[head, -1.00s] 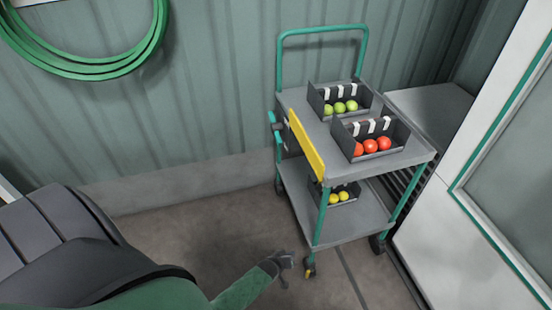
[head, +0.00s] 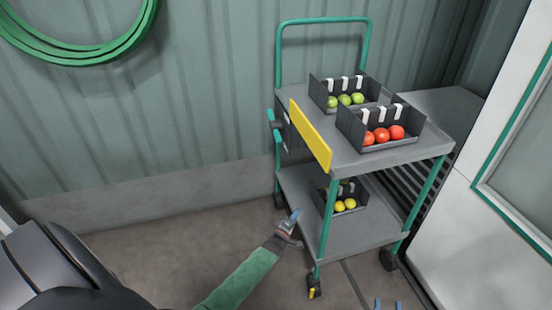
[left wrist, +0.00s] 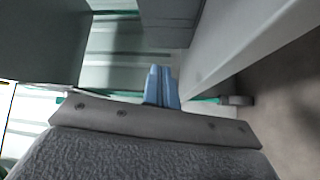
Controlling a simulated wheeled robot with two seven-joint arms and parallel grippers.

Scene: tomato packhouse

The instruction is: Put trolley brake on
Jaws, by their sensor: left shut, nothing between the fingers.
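The trolley (head: 345,235) has grey shelves and teal posts and stands against the wall. Its near front caster (head: 315,281) carries a small yellow tab (head: 313,293), which looks like a brake pedal. My left gripper (head: 296,214) is shut and empty. In the picture it is beside the lower shelf's left edge, above and left of that caster; I cannot tell whether it touches the shelf. Its closed blue fingers also show in the left wrist view (left wrist: 162,85), close to grey surfaces. My right gripper (head: 387,304) shows only two blue fingertips, apart, at the bottom edge.
Boxes of green (head: 345,100) and red tomatoes (head: 383,135) stand on the top shelf, with yellow ones (head: 345,205) below. A yellow panel (head: 311,136) hangs at the left side. A white cabinet (head: 500,235) stands right. The floor (head: 180,250) to the left is clear.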

